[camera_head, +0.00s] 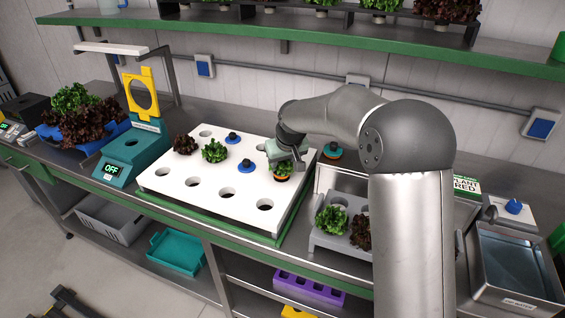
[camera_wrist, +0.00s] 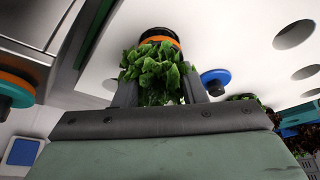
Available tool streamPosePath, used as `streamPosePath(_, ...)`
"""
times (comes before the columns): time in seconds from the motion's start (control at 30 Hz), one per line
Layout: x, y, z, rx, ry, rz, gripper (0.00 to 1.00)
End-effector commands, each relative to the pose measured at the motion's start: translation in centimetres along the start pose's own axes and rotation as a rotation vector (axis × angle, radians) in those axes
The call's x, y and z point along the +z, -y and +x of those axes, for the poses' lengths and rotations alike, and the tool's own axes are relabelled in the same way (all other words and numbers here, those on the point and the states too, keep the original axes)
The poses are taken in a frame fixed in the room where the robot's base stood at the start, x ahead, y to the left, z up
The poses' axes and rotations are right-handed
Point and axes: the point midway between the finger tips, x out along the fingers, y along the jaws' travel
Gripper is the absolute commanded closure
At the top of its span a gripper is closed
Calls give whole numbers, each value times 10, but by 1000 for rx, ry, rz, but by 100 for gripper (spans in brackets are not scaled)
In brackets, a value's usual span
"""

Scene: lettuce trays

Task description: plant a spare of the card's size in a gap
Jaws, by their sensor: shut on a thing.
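My gripper (camera_head: 286,163) is shut on a green lettuce (camera_head: 284,169) over the right part of the white tray (camera_head: 200,200). In the wrist view the leaves (camera_wrist: 155,75) sit between the fingers, above a dark pot with an orange band (camera_wrist: 158,40). The pot's underside is unclear, so I cannot tell if it touches the tray. The tray has several open holes, a dark red lettuce (camera_head: 185,144), a green lettuce (camera_head: 214,151) and blue-rimmed plugs (camera_head: 246,166). A partly hidden green card (camera_head: 466,185) at right shows "PLANT" and "RED".
A grey rack (camera_head: 322,241) holds a green and a dark red lettuce right of the tray. An orange-and-teal disc (camera_head: 333,152) lies behind it. A teal station (camera_head: 133,150) with a yellow ring (camera_head: 140,93) stands left. A metal basin (camera_head: 515,265) is at right.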

Motion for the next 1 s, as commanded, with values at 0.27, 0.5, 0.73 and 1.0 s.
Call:
streamPosePath(0.27, 2, 0, 2, 0, 0, 0, 96)
streamPosePath(0.5, 2, 0, 2, 0, 0, 0, 96)
streamPosePath(0.73, 4, 0, 7, 0, 0, 0, 96)
streamPosePath(1.0, 4, 0, 9, 0, 0, 0, 96)
